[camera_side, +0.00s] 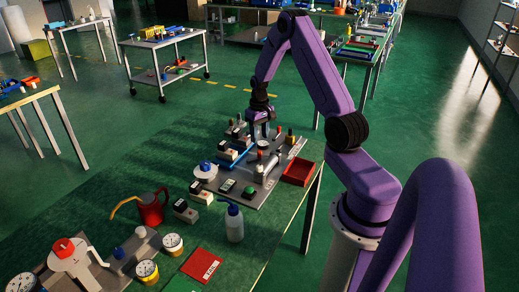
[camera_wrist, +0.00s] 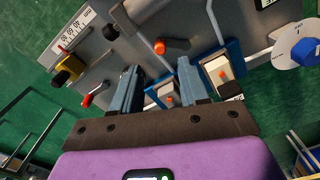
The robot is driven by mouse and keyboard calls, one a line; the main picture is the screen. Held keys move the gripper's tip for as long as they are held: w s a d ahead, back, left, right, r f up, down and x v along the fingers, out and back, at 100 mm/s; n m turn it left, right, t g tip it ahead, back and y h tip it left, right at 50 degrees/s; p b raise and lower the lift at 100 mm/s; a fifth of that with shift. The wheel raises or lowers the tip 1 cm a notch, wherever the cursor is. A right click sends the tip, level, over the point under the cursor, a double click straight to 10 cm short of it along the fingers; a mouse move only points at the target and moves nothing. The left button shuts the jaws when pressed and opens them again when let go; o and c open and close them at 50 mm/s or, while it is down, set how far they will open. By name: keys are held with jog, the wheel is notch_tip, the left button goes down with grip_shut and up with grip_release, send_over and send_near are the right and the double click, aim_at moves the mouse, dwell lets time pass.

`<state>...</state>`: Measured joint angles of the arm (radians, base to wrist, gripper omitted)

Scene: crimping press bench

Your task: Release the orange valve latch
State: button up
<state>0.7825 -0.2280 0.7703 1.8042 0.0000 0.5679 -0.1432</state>
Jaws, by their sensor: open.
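A short orange handle (camera_wrist: 174,46) with a round end lies over the grey panel (camera_wrist: 120,50) in the wrist view; it looks like the valve latch, though I cannot be sure. My gripper (camera_wrist: 158,70) is open, its two blue-grey fingers apart with nothing held between them. The orange handle appears just beyond the fingertips, apart from them.
Two pale switches with orange buttons (camera_wrist: 168,101) (camera_wrist: 223,74) stand close by the fingers. A yellow block (camera_wrist: 68,70), a red-tipped lever (camera_wrist: 88,98) and a blue knob (camera_wrist: 307,52) surround them. A red tray (camera_side: 298,172) and a bottle (camera_side: 235,225) stand nearby.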

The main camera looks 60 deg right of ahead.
aim_at(259, 151)
notch_tip(259, 151, down, 7)
jog(key=shift+r, duration=0.1)
dwell(0.4)
grip_shut()
